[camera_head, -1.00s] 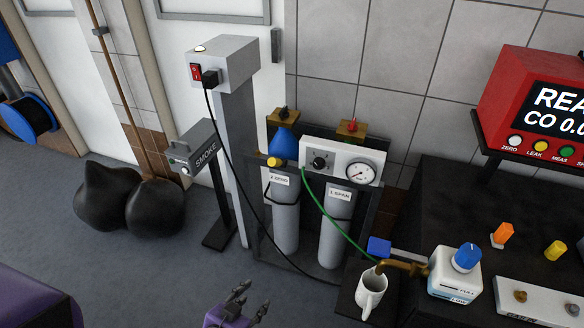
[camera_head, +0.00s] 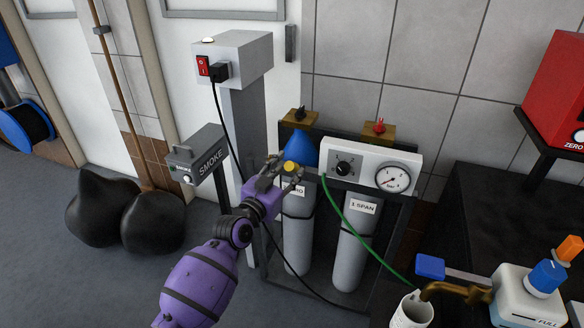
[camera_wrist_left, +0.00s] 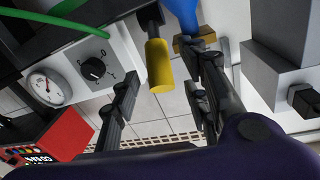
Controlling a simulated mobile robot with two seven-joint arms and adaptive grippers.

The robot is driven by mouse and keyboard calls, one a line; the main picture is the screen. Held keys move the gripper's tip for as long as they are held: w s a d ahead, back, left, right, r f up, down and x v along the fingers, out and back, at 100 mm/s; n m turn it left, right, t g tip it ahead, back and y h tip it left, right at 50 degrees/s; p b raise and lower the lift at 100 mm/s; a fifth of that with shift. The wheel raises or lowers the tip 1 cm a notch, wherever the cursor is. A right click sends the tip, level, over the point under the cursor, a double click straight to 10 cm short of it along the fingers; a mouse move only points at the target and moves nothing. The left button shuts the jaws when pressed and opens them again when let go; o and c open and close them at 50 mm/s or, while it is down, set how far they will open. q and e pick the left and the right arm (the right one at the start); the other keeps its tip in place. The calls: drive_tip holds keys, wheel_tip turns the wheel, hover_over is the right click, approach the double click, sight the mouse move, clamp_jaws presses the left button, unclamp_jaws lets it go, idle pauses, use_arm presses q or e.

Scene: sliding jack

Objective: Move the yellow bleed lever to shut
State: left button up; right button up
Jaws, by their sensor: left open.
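The yellow bleed lever (camera_head: 290,166) is a short yellow cylinder at the top of the left gas bottle, just below a blue cone (camera_head: 300,147). In the left wrist view the lever (camera_wrist_left: 160,66) hangs from a dark stem, its free end towards the camera. My left gripper (camera_head: 281,170) reaches in from the lower left and is at the lever. In the left wrist view the open fingers (camera_wrist_left: 163,95) stand on either side of the lever's end, with gaps showing; I cannot tell of any contact. My right gripper is not in view.
A white panel with a black knob and gauge (camera_head: 372,172) is close on the right. A green hose (camera_head: 365,235) and black cable (camera_head: 229,125) hang nearby. The grey column (camera_head: 245,115) and smoke box (camera_head: 195,155) stand left. A mug (camera_head: 412,312) is lower right.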

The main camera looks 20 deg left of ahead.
use_arm(q)
drive_tip(key=shift+w+d, duration=0.2)
drive_tip(key=shift+w, duration=1.2)
clamp_jaws()
